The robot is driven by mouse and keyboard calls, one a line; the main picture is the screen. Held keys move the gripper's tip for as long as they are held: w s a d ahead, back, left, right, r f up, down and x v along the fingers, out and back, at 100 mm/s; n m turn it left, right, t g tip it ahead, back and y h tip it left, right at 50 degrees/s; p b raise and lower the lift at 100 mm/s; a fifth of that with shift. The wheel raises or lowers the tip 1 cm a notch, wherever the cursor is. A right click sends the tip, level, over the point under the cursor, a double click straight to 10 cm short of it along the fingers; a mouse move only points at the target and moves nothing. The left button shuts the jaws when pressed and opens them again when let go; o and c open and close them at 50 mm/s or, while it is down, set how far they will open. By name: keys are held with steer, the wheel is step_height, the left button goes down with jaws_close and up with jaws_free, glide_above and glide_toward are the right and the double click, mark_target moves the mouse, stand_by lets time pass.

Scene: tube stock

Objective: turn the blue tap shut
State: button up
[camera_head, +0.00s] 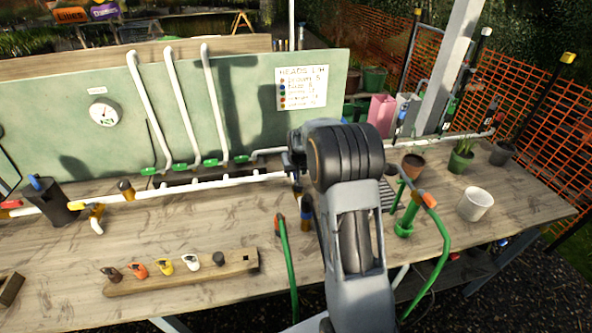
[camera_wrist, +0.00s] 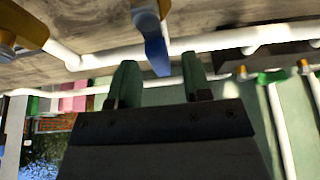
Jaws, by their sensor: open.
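The blue tap handle (camera_wrist: 153,42) shows at the top middle of the wrist view, a flat blue lever on the white pipe (camera_wrist: 210,42). My gripper (camera_wrist: 159,75) is open, with its two greenish fingers apart. The lever's tip points into the gap between the fingertips, nearer the left one in the picture. I see no clear contact, and the depth is hard to judge. In the head view my own arm covers the gripper and most of the tap.
A yellow tap (camera_wrist: 22,25) sits beside the blue one in the wrist view. Green taps (camera_head: 211,162) line the pipes before the green board (camera_head: 240,100). A wooden block with spare handles (camera_head: 185,272) lies on the bench. A green hose (camera_head: 287,265) and white pot (camera_head: 475,204) stand near my arm.

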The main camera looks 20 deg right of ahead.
steer(key=shift+w+f, duration=0.15)
steer(key=shift+f, duration=0.25)
jaws_close()
stand_by(0.4)
